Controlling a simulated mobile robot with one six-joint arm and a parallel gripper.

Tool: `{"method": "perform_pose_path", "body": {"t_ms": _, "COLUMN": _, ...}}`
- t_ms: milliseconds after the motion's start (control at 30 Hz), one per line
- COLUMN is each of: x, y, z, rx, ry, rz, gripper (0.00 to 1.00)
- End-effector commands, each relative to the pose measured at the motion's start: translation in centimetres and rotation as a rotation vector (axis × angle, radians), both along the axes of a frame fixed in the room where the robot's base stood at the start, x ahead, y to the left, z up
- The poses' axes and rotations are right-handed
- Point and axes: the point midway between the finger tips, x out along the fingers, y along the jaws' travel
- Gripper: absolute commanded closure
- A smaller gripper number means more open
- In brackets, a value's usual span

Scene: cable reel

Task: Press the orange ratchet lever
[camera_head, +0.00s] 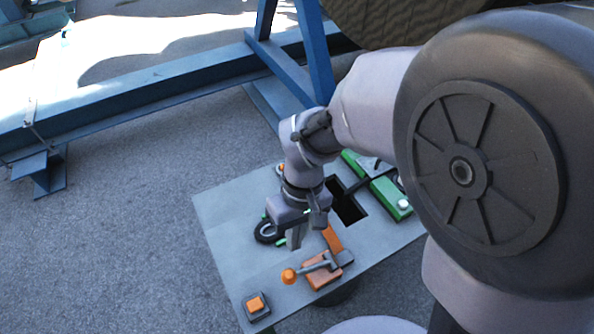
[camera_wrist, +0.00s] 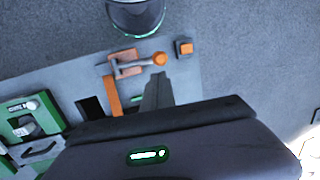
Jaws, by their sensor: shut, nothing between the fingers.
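The ratchet (camera_head: 324,276) sits near the front edge of the grey panel, with an orange body and an orange strap running back from it. Its grey lever ends in an orange knob (camera_head: 289,276) on the left. In the wrist view the orange knob (camera_wrist: 160,59) lies just beyond my fingertips, with the ratchet body (camera_wrist: 127,67) to its left. My gripper (camera_head: 295,243) is shut and empty, pointing down over the panel behind the knob. It also shows in the wrist view (camera_wrist: 157,77). Fingers and knob look apart; the height gap is hard to tell.
An orange button in a grey box (camera_head: 257,305) stands at the panel's near corner. A black ring (camera_head: 268,232) lies left of my gripper. A dark slot (camera_head: 347,203) and a green device (camera_head: 391,197) lie behind on the right. Blue steel beams (camera_head: 200,83) cross behind the panel.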

Motion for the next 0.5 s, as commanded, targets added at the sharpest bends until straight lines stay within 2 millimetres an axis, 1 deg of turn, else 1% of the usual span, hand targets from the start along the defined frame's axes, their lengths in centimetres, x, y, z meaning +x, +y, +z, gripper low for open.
{"method": "perform_pose_path", "body": {"t_ms": 33, "x": -0.3, "y": 0.1, "z": -1.6, "rx": -0.001, "ry": 0.003, "rz": 0.0, "gripper": 1.0}}
{"method": "perform_pose_path", "body": {"t_ms": 200, "x": -0.9, "y": 0.4, "z": -5.3, "rx": -0.002, "ry": 0.003, "rz": 0.0, "gripper": 1.0}}
{"method": "perform_pose_path", "body": {"t_ms": 400, "x": -1.6, "y": 0.7, "z": -8.9, "rx": -0.001, "ry": 0.002, "rz": 0.0, "gripper": 1.0}}
{"method": "perform_pose_path", "body": {"t_ms": 500, "x": -1.8, "y": 0.8, "z": -9.9, "rx": -0.001, "ry": 0.001, "rz": 0.0, "gripper": 1.0}}
